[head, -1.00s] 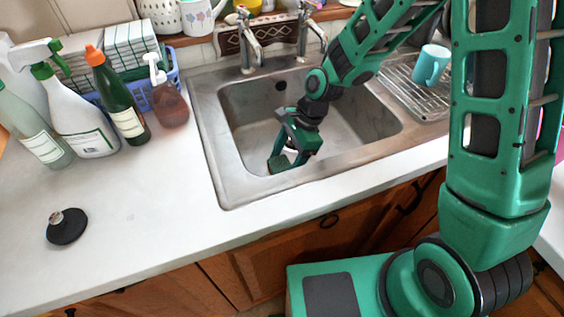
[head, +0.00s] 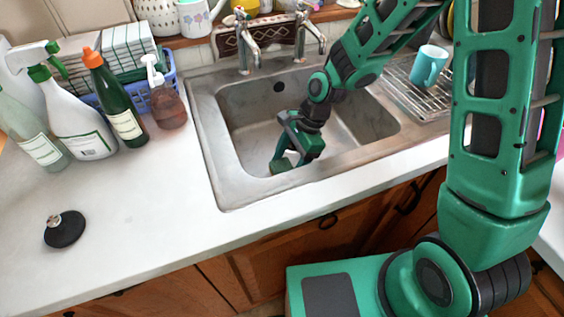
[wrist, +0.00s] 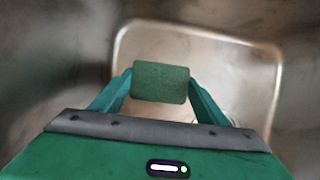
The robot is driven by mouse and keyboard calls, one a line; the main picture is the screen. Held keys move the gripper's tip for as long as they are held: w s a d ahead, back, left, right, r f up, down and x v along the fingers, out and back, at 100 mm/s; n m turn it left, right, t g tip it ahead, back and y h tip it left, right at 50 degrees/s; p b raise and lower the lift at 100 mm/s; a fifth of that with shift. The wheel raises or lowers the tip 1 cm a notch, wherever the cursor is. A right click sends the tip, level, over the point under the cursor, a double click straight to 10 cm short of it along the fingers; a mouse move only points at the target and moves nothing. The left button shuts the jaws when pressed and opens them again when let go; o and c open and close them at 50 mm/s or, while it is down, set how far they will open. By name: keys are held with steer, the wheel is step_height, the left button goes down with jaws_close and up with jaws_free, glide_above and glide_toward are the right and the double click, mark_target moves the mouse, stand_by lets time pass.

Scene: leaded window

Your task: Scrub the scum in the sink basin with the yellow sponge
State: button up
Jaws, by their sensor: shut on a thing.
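My gripper (head: 290,156) is low inside the steel sink basin (head: 355,120), near its front left side. In the wrist view, my gripper (wrist: 160,88) is shut on a block-shaped sponge (wrist: 160,82), one finger at each end. The face I see is dark green; no yellow shows. The sponge also shows small at the fingertips in the head view (head: 281,165). I cannot tell whether it touches the basin. Faint brownish streaks (wrist: 236,112) show right of the sponge in the wrist view; I cannot tell if they are scum.
Two taps (head: 243,45) stand behind the basin. A teal mug (head: 428,66) is on the wire rack at right. Spray and soap bottles and a blue basket (head: 172,74) crowd the left back. A black stopper (head: 64,230) lies on the otherwise clear front counter.

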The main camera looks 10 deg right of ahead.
steer(key=shift+w+a, duration=0.15)
steer(key=shift+w, duration=0.4)
steer(key=shift+w+a, duration=0.15)
steer(key=shift+w, duration=0.35)
steer(key=shift+s+d+f, duration=0.1)
steer(key=shift+s+d, duration=0.1)
steer(key=shift+s, duration=0.4)
steer(key=shift+s+d+f, duration=0.1)
steer(key=shift+s+d, duration=0.05)
steer(key=shift+s, duration=0.4)
steer(key=shift+w+a+r, duration=0.15)
steer(key=shift+w+a, duration=0.05)
steer(key=shift+w, duration=0.4)
steer(key=shift+r, duration=4.3)
